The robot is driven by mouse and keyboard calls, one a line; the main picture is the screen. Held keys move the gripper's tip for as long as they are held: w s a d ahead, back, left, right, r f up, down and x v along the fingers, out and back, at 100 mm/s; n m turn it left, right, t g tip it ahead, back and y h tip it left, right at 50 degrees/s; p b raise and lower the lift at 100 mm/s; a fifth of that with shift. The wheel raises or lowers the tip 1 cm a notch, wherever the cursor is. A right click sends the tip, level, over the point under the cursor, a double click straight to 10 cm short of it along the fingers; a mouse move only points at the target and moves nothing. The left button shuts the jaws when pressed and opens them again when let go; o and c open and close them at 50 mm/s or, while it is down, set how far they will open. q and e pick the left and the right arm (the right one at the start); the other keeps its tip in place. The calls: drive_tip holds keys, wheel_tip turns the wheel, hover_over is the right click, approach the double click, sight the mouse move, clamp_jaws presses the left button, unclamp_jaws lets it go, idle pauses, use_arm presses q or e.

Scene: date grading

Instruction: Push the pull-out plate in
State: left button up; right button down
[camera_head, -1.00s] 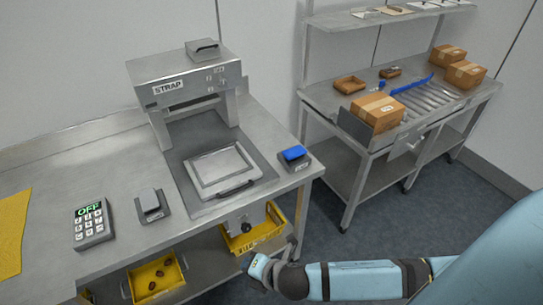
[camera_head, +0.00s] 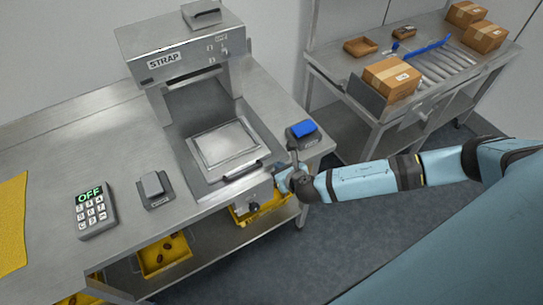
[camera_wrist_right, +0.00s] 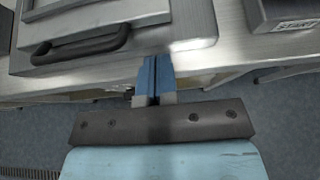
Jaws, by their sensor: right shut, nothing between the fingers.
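The pull-out plate (camera_head: 188,146) is a flat grey metal tray with a lighter square panel, in front of the strapping machine (camera_head: 176,59) labelled STRAP. Its dark bar handle (camera_head: 243,171) runs along the front edge; the handle also shows in the right wrist view (camera_wrist_right: 82,47). My right gripper (camera_head: 278,174) is at the plate's front right, just beside the handle. In the right wrist view its blue fingers (camera_wrist_right: 155,75) are together and empty, with tips at the plate's front edge, right of the handle. I cannot tell whether they touch it. My left gripper is not in view.
A blue-topped button box (camera_head: 302,131) stands right of the plate, close to my right gripper. A keypad (camera_head: 92,211) reading OFF and a grey switch (camera_head: 154,188) are at the left. Yellow bins (camera_head: 163,256) sit below. A roller table with cartons (camera_head: 391,79) stands behind right.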

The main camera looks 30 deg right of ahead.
sight(267, 156)
drive_tip(key=w, duration=0.2)
drive_tip(key=w+p, duration=0.1)
drive_tip(key=w, duration=0.1)
drive_tip(key=shift+a+f, duration=0.1)
drive_tip(key=shift+f, duration=0.15)
drive_tip(key=shift+w, duration=0.4)
drive_tip(key=shift+w+f, duration=0.1)
drive_tip(key=shift+w, duration=0.15)
